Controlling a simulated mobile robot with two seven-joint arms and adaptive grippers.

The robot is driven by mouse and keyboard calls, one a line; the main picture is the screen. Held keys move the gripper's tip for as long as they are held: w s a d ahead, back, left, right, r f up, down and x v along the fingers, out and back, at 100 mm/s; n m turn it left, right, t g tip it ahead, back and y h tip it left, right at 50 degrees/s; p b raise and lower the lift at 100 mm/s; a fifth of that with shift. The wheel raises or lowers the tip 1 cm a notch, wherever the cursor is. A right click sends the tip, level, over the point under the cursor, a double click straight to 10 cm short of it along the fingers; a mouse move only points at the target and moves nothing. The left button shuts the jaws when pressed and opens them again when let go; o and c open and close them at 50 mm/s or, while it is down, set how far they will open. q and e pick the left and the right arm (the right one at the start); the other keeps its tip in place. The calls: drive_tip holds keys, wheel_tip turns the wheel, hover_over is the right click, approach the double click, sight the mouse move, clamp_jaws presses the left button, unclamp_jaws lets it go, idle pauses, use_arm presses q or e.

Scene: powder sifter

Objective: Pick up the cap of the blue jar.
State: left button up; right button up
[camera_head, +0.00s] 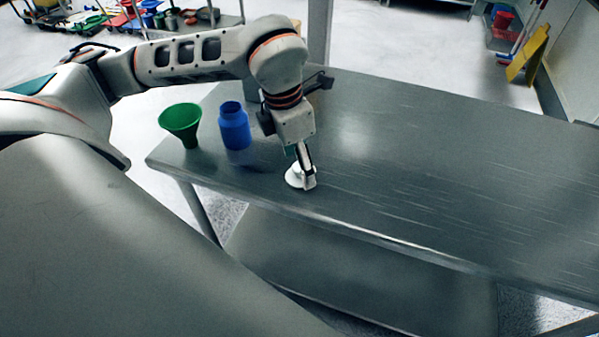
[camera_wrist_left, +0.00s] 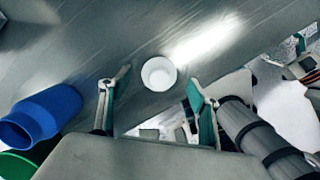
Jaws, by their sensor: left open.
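The white round cap (camera_head: 293,178) lies on the metal table near its front edge. It also shows in the left wrist view (camera_wrist_left: 159,73), in the gap between the fingertips as seen there. My left gripper (camera_head: 304,172) is open, pointing down right at the cap and partly hiding it in the head view. In the wrist view the two fingers (camera_wrist_left: 158,80) stand apart on either side of the cap, with no clear contact. The blue jar (camera_head: 234,128) stands upright and uncapped to the left of the gripper; it shows at the left of the wrist view (camera_wrist_left: 45,112).
A green funnel (camera_head: 181,121) stands left of the jar near the table's left end. The metal table (camera_head: 430,150) is clear to the right. A lower shelf (camera_head: 350,262) shows below. A yellow sign (camera_head: 527,55) and carts stand farther off.

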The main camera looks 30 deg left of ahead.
use_arm(q)
wheel_tip(320, 180, down, 2)
drive_tip(key=shift+w+f, duration=0.1)
drive_tip(key=shift+w, duration=0.05)
drive_tip(key=c, duration=0.9)
drive_tip(key=shift+o, duration=0.2)
